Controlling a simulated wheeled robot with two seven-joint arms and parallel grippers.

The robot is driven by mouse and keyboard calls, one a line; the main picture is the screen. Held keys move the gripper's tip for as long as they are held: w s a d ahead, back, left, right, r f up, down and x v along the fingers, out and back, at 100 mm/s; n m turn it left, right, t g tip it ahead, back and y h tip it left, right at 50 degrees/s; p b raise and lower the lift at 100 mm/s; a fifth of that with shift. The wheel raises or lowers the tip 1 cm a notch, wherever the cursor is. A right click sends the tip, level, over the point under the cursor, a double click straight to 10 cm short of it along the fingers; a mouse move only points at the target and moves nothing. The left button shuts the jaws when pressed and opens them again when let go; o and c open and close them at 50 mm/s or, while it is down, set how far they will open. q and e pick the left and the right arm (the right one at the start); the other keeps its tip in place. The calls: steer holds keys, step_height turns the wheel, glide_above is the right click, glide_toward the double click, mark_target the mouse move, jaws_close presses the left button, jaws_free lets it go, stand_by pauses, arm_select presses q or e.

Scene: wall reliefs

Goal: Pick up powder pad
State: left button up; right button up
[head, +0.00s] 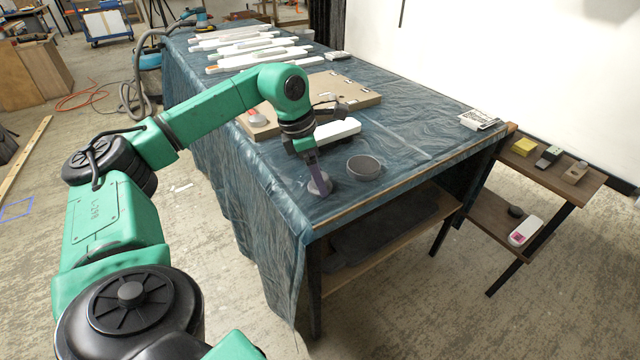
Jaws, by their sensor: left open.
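A small round grey thing (320,186), which looks like the powder pad, lies on the blue cloth near the front left corner of the table. My left gripper (315,172) points down right over it and partly hides it. The gripper is open; I cannot tell whether its fingers touch the pad. My right gripper is not in view.
A white block (337,130) and a cardboard-coloured panel (330,92) lie behind. A low side shelf (550,168) at the right holds several small things, including a yellow block (523,146). The cloth toward the front right is clear.

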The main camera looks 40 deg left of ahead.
mark_target(324, 175)
arm_select(q)
jaws_close()
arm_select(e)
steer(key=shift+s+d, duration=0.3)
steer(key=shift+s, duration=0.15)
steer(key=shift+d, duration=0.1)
arm_select(q)
steer(key=shift+r, duration=0.15)
steer(key=shift+r, duration=0.25)
step_height(324, 175, up, 3)
steer(key=shift+f+p, duration=0.1)
steer(key=shift+p, duration=0.25)
step_height(324, 175, up, 17)
steer(key=p, duration=0.5)
steer(key=shift+f, duration=0.2)
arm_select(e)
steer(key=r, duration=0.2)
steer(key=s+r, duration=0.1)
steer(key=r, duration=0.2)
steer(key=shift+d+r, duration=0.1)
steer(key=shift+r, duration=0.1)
